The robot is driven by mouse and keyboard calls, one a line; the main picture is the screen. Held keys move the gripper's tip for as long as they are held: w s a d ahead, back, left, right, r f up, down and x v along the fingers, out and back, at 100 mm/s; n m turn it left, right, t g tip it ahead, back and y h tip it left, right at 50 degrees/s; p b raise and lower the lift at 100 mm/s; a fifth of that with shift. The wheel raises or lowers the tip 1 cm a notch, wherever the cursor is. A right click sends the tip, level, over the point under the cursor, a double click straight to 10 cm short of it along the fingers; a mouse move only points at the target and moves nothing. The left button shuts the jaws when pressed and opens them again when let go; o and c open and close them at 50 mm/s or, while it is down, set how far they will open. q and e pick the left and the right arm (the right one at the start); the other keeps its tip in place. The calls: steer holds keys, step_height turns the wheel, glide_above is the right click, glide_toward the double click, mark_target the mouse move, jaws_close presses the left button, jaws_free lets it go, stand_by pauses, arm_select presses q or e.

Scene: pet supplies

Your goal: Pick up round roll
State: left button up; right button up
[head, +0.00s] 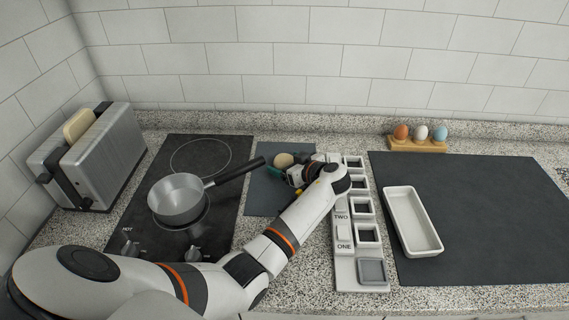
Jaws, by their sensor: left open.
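The round roll (284,160) is a small pale tan bun at the back of the small dark mat (262,192), between the stove and the white numbered rack. My left gripper (293,176) is at the roll's near right side, with its arm reaching in from the lower left. Its jaws are open. The wrist hides part of the area around the roll, and I cannot tell whether the fingers touch it. A bit of green shows just below the roll. My right gripper is out of view.
A saucepan (178,200) stands on the black cooktop (150,237), its handle pointing toward the roll. A toaster (97,160) holds bread at left. The white rack (345,270) stands right of my gripper. A white dish (413,222) lies on the large dark mat (490,225); eggs (420,133) stand behind.

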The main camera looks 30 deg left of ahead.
arm_select(q)
steer(key=c, duration=1)
steer(key=shift+r, duration=0.15)
